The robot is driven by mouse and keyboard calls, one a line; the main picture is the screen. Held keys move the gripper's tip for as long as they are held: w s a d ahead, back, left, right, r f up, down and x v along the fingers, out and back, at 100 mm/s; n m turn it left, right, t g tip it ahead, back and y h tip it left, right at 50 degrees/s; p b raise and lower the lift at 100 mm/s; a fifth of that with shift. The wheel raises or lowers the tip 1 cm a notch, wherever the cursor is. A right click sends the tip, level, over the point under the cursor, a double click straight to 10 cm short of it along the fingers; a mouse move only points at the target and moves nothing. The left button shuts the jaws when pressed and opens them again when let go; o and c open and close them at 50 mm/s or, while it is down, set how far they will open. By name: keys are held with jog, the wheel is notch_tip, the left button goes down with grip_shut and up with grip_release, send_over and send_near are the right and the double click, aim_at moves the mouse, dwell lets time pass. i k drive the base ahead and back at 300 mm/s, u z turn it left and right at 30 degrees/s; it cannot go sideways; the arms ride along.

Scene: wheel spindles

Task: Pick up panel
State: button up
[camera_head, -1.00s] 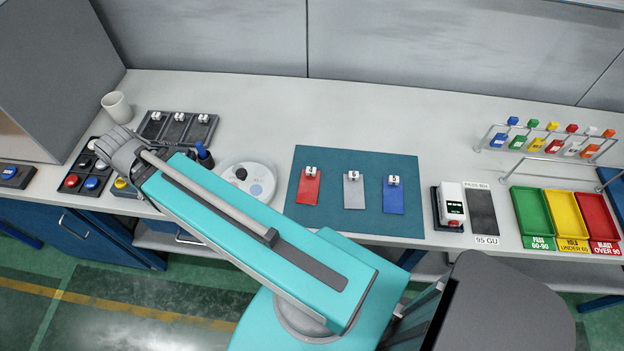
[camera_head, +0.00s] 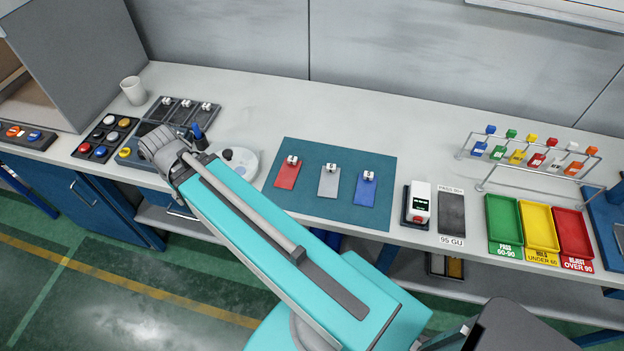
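Three flat panels lie side by side on a teal mat (camera_head: 300,151): a red panel (camera_head: 287,175), a grey panel (camera_head: 329,184) and a blue panel (camera_head: 365,191). Each has a small white numbered piece at its far end. My turquoise arm reaches up and left across the front of the bench, left of the panels. It ends in view at a grey joint beside the button box. My gripper and its fingers do not show, so I cannot see whether it holds anything.
A white device (camera_head: 419,203) and a dark plate (camera_head: 452,213) stand right of the mat. Further right are green (camera_head: 504,220), yellow (camera_head: 540,228) and red (camera_head: 574,234) trays, with a tag rack behind. A round white dish (camera_head: 240,162) sits left of the mat. The bench behind the mat is clear.

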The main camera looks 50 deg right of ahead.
aim_at(287, 177)
jog(key=u, duration=0.05)
jog(key=k, duration=1.9)
jog(key=z, duration=1.4)
jog(key=i, duration=1)
